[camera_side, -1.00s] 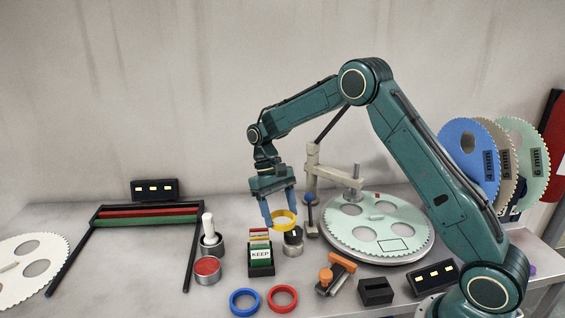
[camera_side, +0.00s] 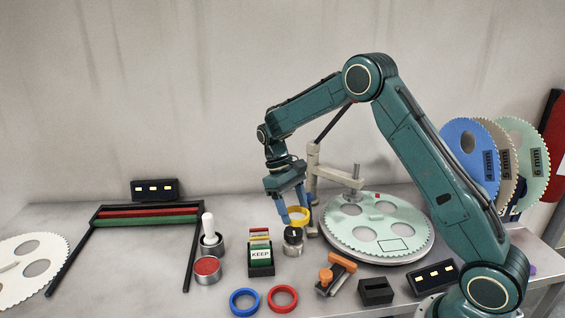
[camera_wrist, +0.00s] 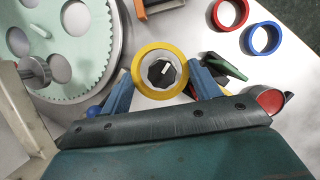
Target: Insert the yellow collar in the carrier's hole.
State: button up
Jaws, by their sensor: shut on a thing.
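The yellow collar (camera_side: 298,214) is a ring held between the blue fingers of my gripper (camera_side: 293,211). In the wrist view the collar (camera_wrist: 160,51) sits between the two fingertips of my gripper (camera_wrist: 160,84), and a dark knob with a white mark shows through its opening. The collar is in the air, left of the carrier. The carrier (camera_side: 362,245) is a pale green toothed disc with several round holes, lying on a grey round plate. In the wrist view the carrier (camera_wrist: 88,55) is at the left.
A beige post with an arm (camera_side: 313,175) stands between my gripper and the carrier. A card box marked KEEP (camera_side: 261,262), blue ring (camera_side: 244,302), red ring (camera_side: 282,298) and orange clamp (camera_side: 336,272) are near.

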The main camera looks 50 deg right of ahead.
jog(key=s+d+r+m, duration=0.2)
jog(key=s+d+r, duration=0.3)
jog(key=d, duration=0.4)
notch_tip(320, 180, up, 6)
jog(key=m+y, duration=0.2)
send_over(365, 236)
jog(key=w, duration=0.1)
jog(key=f, duration=1.6)
jog(key=shift+w+d, duration=0.15)
jog(key=shift+d, duration=0.15)
jog(key=shift+f, duration=0.1)
jog(key=shift+f, duration=2)
